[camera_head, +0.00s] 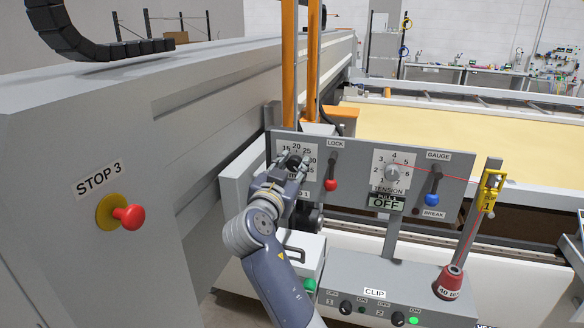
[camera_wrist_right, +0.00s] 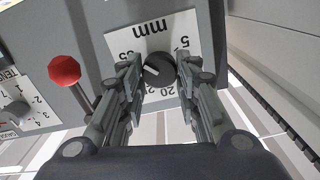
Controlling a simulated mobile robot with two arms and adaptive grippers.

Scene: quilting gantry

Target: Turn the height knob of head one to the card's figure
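The height knob (camera_wrist_right: 158,70) is a dark round knob with a white pointer mark, on a white dial plate (camera_wrist_right: 188,22) marked in mm. Its numbers appear upside down in the right wrist view. In the head view, the dial plate (camera_head: 297,147) shows 15, 20, 25 and 30 around the knob, partly hidden by my gripper. My right gripper (camera_wrist_right: 158,72) has its two fingers on either side of the knob, with small gaps showing. It also covers the knob in the head view (camera_head: 291,162). No card's figure can be read. My left gripper is out of view.
The panel also has a red LOCK lever (camera_head: 331,184), a TENSION knob (camera_head: 392,173) and a blue GAUGE lever (camera_head: 432,199). A red stop button (camera_head: 129,217) sits at left. A yellow tag (camera_head: 490,191) hangs on a post at right. A switch box (camera_head: 375,293) stands below.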

